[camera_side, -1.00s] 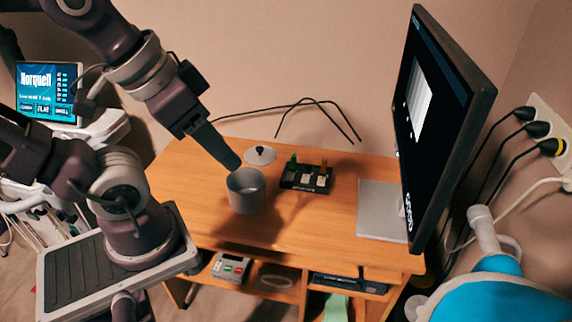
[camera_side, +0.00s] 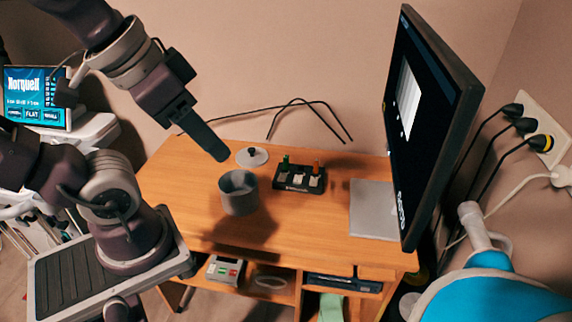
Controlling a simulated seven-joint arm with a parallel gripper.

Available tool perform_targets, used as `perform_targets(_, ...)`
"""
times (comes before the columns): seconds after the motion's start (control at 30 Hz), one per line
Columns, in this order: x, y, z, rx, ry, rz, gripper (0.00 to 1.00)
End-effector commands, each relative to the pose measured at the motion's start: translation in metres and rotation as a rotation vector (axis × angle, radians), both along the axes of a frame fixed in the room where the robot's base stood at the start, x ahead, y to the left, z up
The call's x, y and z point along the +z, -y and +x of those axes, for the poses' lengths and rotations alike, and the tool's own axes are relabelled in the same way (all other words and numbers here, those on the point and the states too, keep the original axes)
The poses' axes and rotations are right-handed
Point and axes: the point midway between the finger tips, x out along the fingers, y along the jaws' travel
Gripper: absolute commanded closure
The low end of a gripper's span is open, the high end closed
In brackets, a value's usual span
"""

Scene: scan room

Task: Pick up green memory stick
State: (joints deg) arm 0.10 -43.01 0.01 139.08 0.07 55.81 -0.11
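The green memory stick (camera_side: 286,162) stands upright in a small black holder (camera_side: 296,187) on the wooden desk. An orange stick (camera_side: 316,168) stands at the holder's right end, with pale labels along the front. My gripper (camera_side: 219,156) points down and to the right in the air, left of the holder and above the grey pot. It is apart from the green stick. The fingers overlap from this side, so the gap between them is hidden. Nothing is visible held at the tip.
A grey open pot (camera_side: 239,194) stands on the desk below my gripper, with a lid (camera_side: 252,156) behind it. A large monitor (camera_side: 428,125) on a flat base (camera_side: 373,210) blocks the right side. Black cables lie behind the holder. The desk's front is clear.

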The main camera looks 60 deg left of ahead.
Motion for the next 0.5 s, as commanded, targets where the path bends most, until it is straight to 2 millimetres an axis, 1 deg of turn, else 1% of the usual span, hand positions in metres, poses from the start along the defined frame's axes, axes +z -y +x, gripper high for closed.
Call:
perform_targets(0.03,0.016,0.000,0.001,0.000,0.008,0.000,0.60)
perform_targets(0.07,0.025,0.000,0.001,0.000,0.008,0.000,0.60)
perform_targets(0.1,0.038,0.000,0.001,0.000,0.009,0.000,0.60)
perform_targets(0.13,0.037,0.004,0.016,-0.009,0.023,-0.029,0.60)
perform_targets(0.23,0.046,0.013,0.061,-0.012,0.105,-0.112,0.60)
perform_targets(0.33,0.056,0.013,0.108,0.015,0.197,-0.177,0.60)
perform_targets(0.43,0.063,0.002,0.157,0.079,0.293,-0.218,0.60)
perform_targets(0.47,0.064,-0.004,0.172,0.105,0.323,-0.224,0.60)
perform_targets(0.5,0.065,-0.015,0.191,0.146,0.362,-0.228,0.60)
